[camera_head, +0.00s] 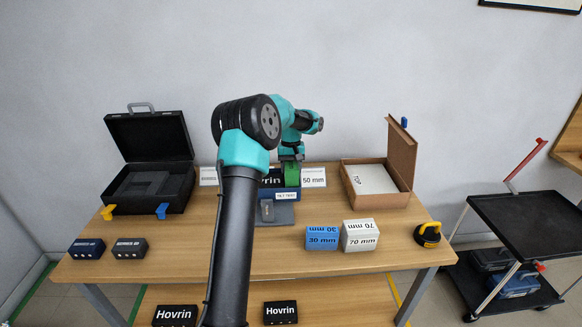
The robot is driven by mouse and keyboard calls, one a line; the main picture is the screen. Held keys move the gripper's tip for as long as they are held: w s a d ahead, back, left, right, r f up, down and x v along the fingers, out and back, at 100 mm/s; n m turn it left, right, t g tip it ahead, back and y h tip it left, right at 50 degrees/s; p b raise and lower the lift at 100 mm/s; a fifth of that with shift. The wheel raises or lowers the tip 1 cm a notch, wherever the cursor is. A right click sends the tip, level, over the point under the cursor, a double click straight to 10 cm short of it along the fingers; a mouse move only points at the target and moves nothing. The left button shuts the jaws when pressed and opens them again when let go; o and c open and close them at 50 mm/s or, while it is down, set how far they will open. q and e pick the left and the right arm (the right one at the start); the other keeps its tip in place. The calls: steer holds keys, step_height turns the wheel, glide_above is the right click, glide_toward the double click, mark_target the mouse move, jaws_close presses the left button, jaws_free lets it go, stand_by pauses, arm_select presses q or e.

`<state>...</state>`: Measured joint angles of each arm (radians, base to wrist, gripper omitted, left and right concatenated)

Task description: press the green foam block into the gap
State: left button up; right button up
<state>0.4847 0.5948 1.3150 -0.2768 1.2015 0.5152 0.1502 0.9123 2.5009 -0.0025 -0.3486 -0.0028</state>
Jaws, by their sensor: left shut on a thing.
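The green foam block (291,172) is at the back middle of the table, upright between a black box marked "rin" (269,180) and a white label reading 50 mm (313,177). My left gripper (291,158) is above it, pointing down and shut on its top. A blue holder (280,194) is below the block and the black box. I cannot tell how far the block sits in a gap, as the gap is hidden. My left arm covers part of the black box's left side. My right gripper is not in view.
An open black case (150,190) stands at the left and an open cardboard box (352,188) at the right. Blue 30 mm (322,239) and white 70 mm (360,236) blocks sit in front, near a yellow-black round tool (428,233). Small dark boxes (130,248) lie front left.

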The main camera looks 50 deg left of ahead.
arm_select(q)
steer(key=shift+f, duration=1)
steer(key=o, duration=1.1)
steer(key=shift+c, duration=0.2)
step_height(320, 180, up, 17)
steer(key=w+a, duration=0.1)
steer(key=shift+w+a, duration=0.2)
steer(key=shift+a, duration=0.15)
stand_by(0.4)
